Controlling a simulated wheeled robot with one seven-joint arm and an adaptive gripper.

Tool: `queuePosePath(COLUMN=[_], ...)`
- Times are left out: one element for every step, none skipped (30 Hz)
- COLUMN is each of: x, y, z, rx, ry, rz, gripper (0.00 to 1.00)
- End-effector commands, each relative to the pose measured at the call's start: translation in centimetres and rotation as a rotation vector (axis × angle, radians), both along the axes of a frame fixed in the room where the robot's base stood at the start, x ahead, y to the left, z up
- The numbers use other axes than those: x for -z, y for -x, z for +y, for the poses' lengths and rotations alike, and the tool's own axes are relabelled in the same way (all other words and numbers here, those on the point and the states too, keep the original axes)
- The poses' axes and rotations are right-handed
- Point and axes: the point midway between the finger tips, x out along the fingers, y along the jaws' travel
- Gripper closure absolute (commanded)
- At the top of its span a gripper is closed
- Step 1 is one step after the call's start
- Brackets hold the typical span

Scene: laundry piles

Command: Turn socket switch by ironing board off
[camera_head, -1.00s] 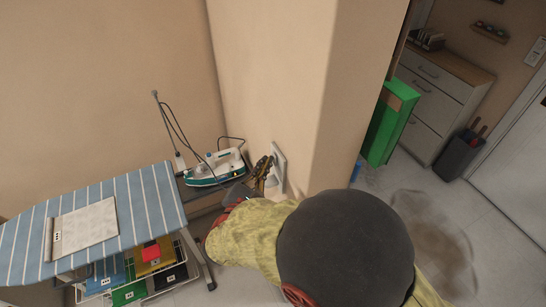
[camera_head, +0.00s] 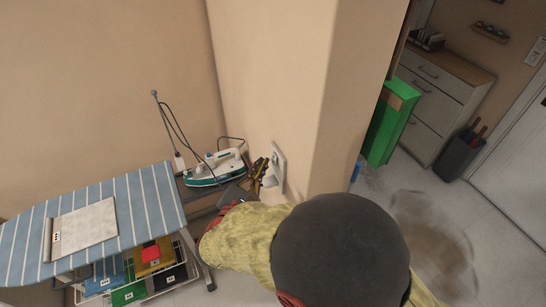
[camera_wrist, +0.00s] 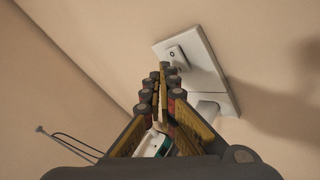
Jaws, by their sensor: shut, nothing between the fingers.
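The wall socket (camera_head: 279,165) is a pale plate on the wall beside the ironing board. In the wrist view the socket plate (camera_wrist: 215,75) shows a raised switch (camera_wrist: 177,56) with a small dark mark at its upper end. A white plug (camera_wrist: 207,107) sits at its lower end. My gripper (camera_head: 261,165) is shut and empty, just left of the plate in the head view. In the wrist view the gripper's fingertips (camera_wrist: 167,70) overlap the plate's left edge, just below the switch; I cannot tell whether they touch. The ironing board (camera_head: 150,200) is blue striped.
A white and teal iron (camera_head: 215,167) with a cord stands at the board's far end, close to my gripper. Folded coloured items (camera_head: 130,268) are on the rack below. A wall corner stands right of the socket.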

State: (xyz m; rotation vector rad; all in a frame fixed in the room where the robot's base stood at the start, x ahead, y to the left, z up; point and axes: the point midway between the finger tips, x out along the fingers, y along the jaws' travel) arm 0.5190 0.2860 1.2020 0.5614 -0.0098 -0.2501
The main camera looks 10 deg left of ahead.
Motion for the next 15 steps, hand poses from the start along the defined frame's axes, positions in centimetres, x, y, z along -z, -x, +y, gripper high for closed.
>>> queuePosePath(x=[0.0, 0.0, 0.0, 0.0, 0.1, 0.1, 0.2, 0.2, 0.3, 0.3, 0.4, 0.4, 0.5, 0.5, 0.5], y=[0.0, 0.0, 0.0, 0.1, 0.2, 0.3, 0.5, 0.6, 0.8, 1.0, 1.1, 1.3, 1.5, 1.6, 1.8], z=[0.0, 0.0, 0.1, 0.2, 0.4, 0.6, 0.9, 1.2, 1.5, 1.7, 1.9, 2.2, 2.5, 2.7, 3.0], rx=[0.0, 0.0, 0.0, -0.001, -0.001, -0.001, -0.002, -0.003, -0.004, -0.003, -0.002, -0.003, -0.003, -0.004, -0.002], ry=[0.0, 0.0, 0.0, 0.0, -0.001, -0.001, -0.001, -0.001, -0.001, -0.001, -0.001, 0.0, 0.001, 0.001, 0.0], rz=[0.0, 0.0, 0.0, -0.001, -0.001, 0.0, 0.0, -0.001, 0.0, 0.0, 0.001, 0.001, 0.001, 0.0, 0.0], gripper=[1.0, 1.0, 1.0, 1.0, 1.0, 1.0, 1.0, 1.0, 1.0, 1.0, 1.0, 1.0, 1.0, 1.0, 1.0])
